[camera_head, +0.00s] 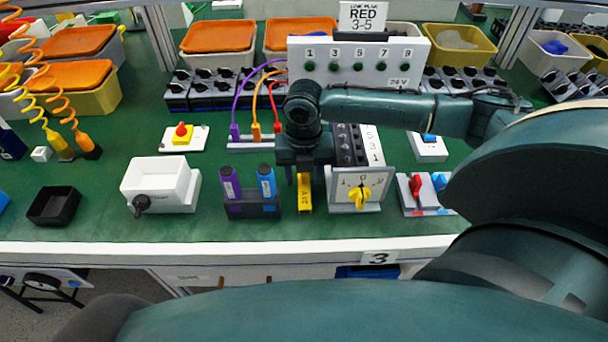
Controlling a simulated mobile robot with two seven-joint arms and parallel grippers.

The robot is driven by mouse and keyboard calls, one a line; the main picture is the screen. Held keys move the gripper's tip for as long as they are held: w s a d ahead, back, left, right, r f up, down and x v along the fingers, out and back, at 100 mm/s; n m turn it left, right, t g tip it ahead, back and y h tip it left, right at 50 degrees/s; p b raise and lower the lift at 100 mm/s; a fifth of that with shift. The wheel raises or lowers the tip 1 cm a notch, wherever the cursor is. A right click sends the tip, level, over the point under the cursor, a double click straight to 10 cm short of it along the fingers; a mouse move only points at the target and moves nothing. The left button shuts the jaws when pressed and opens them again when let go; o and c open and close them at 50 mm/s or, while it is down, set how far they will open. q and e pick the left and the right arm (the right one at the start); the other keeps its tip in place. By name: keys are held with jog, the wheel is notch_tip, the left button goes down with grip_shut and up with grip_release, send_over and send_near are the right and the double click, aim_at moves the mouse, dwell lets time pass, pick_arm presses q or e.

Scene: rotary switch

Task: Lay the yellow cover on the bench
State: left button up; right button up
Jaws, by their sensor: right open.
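The yellow cover (305,194), a narrow strip with dark lettering, is directly below my right gripper (304,174). It is between the blue-and-purple marker holder and the rotary switch box. Its lower end appears to be at the green bench (215,230); whether it lies flat or touches a finger I cannot tell. My right gripper points down and is open; its body hides what is behind the cover. The rotary switch (360,196) has a yellow knob on a pale dial plate. My left gripper is not in view.
A dark holder with two markers (250,208) stands close left of the cover. A white box with a black knob (160,186) and a black tray (53,206) are farther left. A red-handled switch unit (425,194) is at right. Bare bench lies in front.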

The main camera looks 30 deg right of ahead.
aim_at(304, 175)
pick_arm(q)
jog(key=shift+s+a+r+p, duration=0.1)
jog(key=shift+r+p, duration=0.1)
jog(key=shift+p, duration=0.2)
pick_arm(e)
notch_tip(304, 175, up, 12)
jog(key=shift+f, duration=0.15)
